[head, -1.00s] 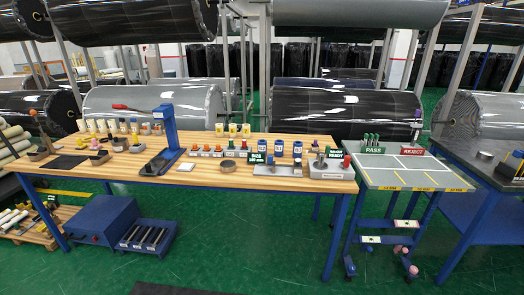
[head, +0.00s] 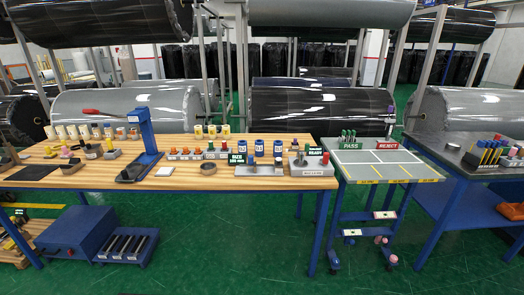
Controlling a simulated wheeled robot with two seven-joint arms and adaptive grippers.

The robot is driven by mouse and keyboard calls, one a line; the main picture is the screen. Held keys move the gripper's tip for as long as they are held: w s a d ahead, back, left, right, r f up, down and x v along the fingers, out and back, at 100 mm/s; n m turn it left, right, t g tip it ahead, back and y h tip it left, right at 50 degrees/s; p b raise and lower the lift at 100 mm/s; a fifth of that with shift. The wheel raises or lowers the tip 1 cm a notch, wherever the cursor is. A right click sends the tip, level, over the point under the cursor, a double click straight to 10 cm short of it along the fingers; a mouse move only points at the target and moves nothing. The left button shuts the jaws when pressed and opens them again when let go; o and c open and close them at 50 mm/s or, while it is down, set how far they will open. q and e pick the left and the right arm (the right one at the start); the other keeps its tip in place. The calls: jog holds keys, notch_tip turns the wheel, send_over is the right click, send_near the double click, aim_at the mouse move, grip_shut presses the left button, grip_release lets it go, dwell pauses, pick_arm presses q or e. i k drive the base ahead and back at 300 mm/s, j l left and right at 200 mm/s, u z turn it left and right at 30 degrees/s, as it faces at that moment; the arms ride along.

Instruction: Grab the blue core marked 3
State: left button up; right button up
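Several short blue cores stand in a row toward the right end of the wooden workbench (head: 110,176): a left one (head: 241,146), a middle one (head: 259,147) and a right one (head: 278,147). They have pale labels, but the marks are too small to read, so I cannot tell which is marked 3. They stand behind a grey fixture block (head: 262,170) with a green sign (head: 237,159) at its left. Neither of my grippers is in view.
A blue press (head: 146,135) with a red handle stands on the bench. A grey block with a READY sign (head: 315,153) is at its right end. A pass/reject table (head: 365,165) and a dark table (head: 445,152) are further right. Green floor in front is clear.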

aim_at(277, 144)
jog(key=i+l+u, duration=0.1)
jog(key=i+l, duration=0.2)
jog(key=i+l+u, duration=0.1)
jog(key=i+l, duration=0.15)
jog(key=i+l+u, duration=0.1)
jog(key=i+l, duration=0.15)
jog(key=l, duration=0.2)
jog(key=i+l+u, duration=0.1)
jog(key=i+l, duration=0.15)
jog(key=l, duration=0.15)
jog(key=i+l+u, duration=0.1)
jog(key=i+l, duration=0.15)
jog(key=l, duration=0.15)
jog(key=i+l+u, duration=0.1)
jog(key=l, duration=0.3)
jog(key=i, duration=0.1)
